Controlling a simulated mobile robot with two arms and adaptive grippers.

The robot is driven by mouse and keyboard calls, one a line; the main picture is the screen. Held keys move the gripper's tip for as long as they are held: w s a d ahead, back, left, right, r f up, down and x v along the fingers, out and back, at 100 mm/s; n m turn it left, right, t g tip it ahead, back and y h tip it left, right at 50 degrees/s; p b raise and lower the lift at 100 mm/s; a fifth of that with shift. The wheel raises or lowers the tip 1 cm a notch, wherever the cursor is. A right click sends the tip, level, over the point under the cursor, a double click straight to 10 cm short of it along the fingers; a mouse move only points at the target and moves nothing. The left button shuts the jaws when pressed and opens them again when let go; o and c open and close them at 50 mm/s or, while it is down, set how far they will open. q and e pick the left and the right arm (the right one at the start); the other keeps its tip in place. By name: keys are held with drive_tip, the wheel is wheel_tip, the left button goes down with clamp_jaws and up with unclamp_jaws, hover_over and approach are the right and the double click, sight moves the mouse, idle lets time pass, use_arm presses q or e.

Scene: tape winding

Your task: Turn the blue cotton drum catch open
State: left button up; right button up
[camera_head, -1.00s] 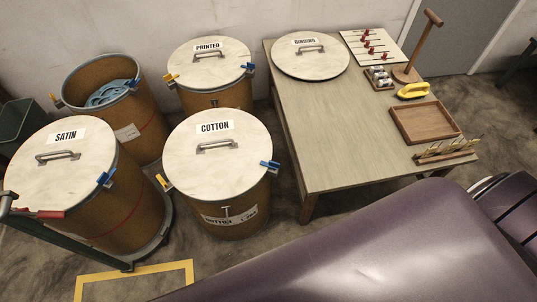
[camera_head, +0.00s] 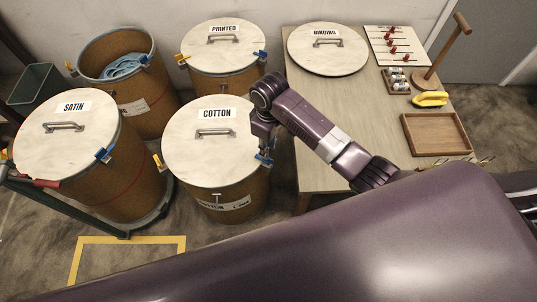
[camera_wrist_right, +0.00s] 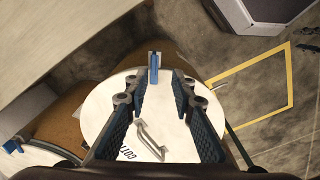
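The cotton drum (camera_head: 235,200) stands in the front middle of the head view under a pale round lid (camera_head: 195,150) marked COTTON. Its blue catch (camera_head: 264,160) sits on the right side of the lid rim. My right gripper (camera_head: 264,146) is right above this catch and partly covers that rim. In the right wrist view the blue catch (camera_wrist_right: 154,64) stands upright at the rim, beyond and between the two fingers. My right gripper (camera_wrist_right: 158,78) is open there, with a gap between its fingers and nothing held. My left gripper is not in view.
A yellow catch (camera_head: 157,160) is on the cotton lid's left side. The satin drum (camera_head: 130,185) and printed drum (camera_head: 225,82) stand close by. The table (camera_head: 375,120) at right holds a binding lid (camera_head: 328,60), a wooden tray (camera_head: 437,152) and a yellow-handled tool (camera_head: 430,99).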

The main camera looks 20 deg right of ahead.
drive_tip(key=shift+w+d+r, duration=0.1)
drive_tip(key=shift+w+d, duration=0.1)
drive_tip(key=shift+w, duration=0.2)
drive_tip(key=shift+f, duration=0.25)
wheel_tip(320, 180, down, 7)
drive_tip(key=shift+f+b, duration=0.1)
drive_tip(key=shift+b, duration=0.3)
clamp_jaws()
